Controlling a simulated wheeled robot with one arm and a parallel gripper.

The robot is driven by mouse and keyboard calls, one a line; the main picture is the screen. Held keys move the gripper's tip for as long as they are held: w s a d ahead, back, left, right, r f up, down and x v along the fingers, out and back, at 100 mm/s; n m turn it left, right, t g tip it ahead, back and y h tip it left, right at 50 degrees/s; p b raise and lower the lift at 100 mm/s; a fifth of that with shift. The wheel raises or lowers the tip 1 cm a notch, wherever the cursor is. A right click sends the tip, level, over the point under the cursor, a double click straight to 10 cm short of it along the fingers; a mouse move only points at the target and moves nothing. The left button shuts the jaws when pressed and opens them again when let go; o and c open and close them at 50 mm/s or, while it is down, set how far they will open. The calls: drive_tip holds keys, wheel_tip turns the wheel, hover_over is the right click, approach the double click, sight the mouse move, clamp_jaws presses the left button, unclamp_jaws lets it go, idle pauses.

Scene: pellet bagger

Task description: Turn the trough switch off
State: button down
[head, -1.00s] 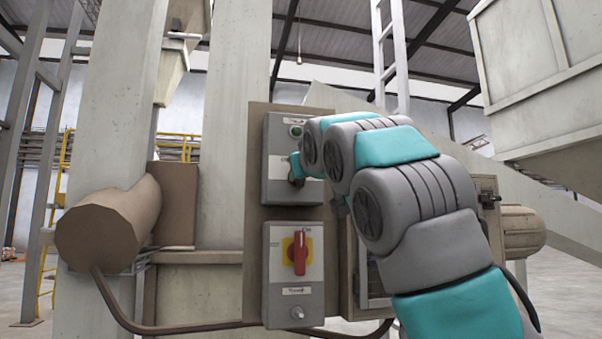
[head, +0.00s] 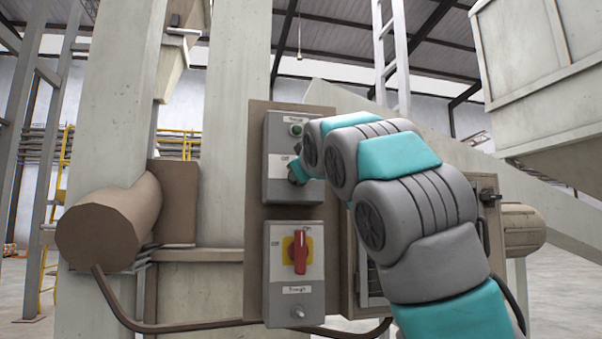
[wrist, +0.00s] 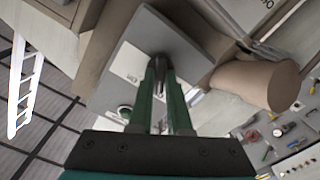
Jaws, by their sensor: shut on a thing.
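The upper grey switch box (head: 277,170) has a green button or lamp near its top, a label too small to read surely, and an "Off" mark at its left. My gripper (head: 294,174) is at this box, and my wrist hides much of its right side. In the wrist view my gripper (wrist: 160,66) is shut on the small metal switch knob (wrist: 159,60) standing out from the box face. The lower grey box (head: 281,265) has an upright red rotary handle (head: 300,252) on a yellow plate. A label resembling "Trough" (head: 297,289) sits below it, above a small round knob (head: 297,311).
Both boxes are on a brown panel (head: 252,215) against a pale column. A brown motor (head: 105,228) lies to the left, with a dark cable running below. A cabinet is partly behind my arm, and another motor (head: 523,230) stands at the right.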

drive_tip(key=c, duration=0.9)
unclamp_jaws()
drive_tip(key=shift+o, duration=0.2)
drive_tip(key=shift+s, duration=0.1)
drive_tip(key=b+v, duration=0.1)
drive_tip(key=v, duration=0.6)
drive_tip(key=shift+s, duration=0.3)
drive_tip(key=shift+d, duration=0.1)
